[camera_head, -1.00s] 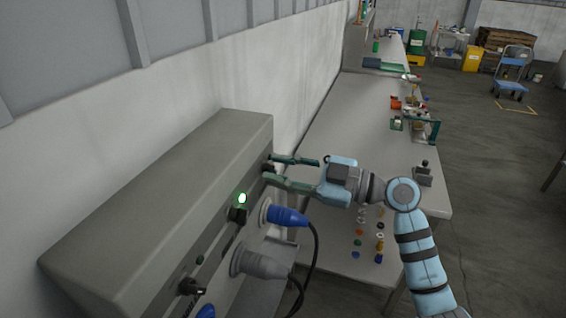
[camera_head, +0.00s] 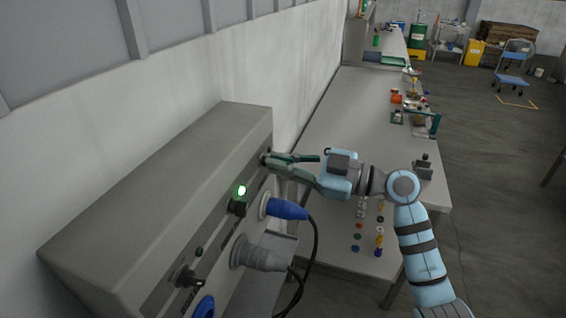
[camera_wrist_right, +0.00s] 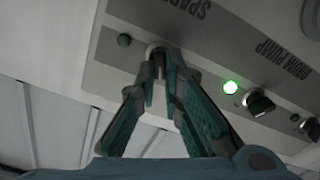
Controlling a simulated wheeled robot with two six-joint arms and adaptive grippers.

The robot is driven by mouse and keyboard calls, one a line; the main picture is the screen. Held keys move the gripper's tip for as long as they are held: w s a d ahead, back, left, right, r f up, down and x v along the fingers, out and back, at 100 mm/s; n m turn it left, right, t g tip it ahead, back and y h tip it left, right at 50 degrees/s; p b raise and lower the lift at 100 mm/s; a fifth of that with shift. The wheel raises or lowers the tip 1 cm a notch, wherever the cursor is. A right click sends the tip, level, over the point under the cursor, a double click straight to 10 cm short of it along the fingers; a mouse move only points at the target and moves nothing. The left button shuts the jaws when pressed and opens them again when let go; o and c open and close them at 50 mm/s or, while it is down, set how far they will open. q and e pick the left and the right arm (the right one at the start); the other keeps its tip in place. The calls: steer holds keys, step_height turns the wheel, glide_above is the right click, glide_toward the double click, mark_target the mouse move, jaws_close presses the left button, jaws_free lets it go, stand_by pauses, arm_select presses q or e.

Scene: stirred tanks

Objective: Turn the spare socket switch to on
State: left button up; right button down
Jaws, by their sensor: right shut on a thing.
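The spare socket switch (camera_wrist_right: 157,53) is a dark knob on the grey panel, in the right wrist view beside the upside-down SPARE label (camera_wrist_right: 182,12). My right gripper (camera_wrist_right: 158,70) has its green fingertips closed on this knob, one on each side, so the knob is largely hidden and its exact angle cannot be read. The small lamp (camera_wrist_right: 124,40) near the knob is dark. In the head view my right gripper (camera_head: 268,160) reaches the far end of the sloped panel housing (camera_head: 165,185) from the right. My left gripper is in neither view.
A blue plug (camera_head: 288,208) and a grey socket (camera_head: 262,256) jut out below my right gripper, with a hanging black cable. A long workbench (camera_head: 340,120) stands beyond.

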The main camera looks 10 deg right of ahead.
steer(key=shift+w+d+f+m+p, duration=0.15)
steer(key=shift+m+p, duration=0.35)
steer(key=shift+m, duration=2.2)
steer(key=shift+w+m+p, duration=0.1)
steer(key=shift+m+p, duration=0.4)
steer(key=shift+m, duration=2.2)
steer(key=c, duration=1.8)
jaws_free()
steer(key=shift+o, duration=0.4)
